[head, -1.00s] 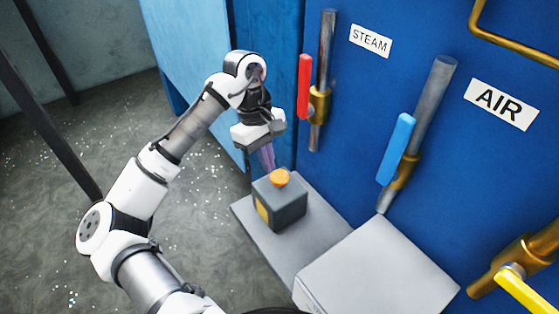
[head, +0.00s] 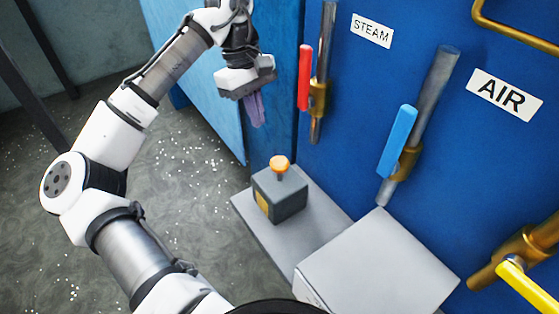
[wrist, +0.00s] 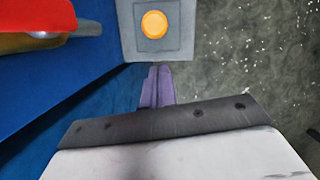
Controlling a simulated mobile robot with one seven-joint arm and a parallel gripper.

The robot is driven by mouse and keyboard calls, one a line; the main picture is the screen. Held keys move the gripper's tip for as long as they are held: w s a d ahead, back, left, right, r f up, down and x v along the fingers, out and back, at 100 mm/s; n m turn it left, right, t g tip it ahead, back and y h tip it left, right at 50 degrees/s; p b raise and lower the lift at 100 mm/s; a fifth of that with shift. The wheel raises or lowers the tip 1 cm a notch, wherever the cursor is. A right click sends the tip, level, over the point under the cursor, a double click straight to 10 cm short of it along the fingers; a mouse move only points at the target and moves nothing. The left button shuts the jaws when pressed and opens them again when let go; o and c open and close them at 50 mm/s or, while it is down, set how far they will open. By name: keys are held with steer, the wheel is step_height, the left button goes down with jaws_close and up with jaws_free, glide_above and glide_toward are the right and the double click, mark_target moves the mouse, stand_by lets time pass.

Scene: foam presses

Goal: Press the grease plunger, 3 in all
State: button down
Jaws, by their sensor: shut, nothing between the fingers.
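The grease plunger is a dark grey box (head: 281,200) with an orange round knob (head: 280,163) on a short stem on its top. It sits on a grey shelf. My gripper (head: 257,122) is above the knob and a little to its left, with clear air between them. Its purple fingers are shut together and empty, pointing down. In the wrist view the knob (wrist: 154,24) shows beyond the fingertips (wrist: 157,70), not touching them.
A grey block (head: 380,265) stands at the right of the shelf (head: 262,235).

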steer(key=shift+v, duration=2.2)
steer(key=shift+f, duration=0.1)
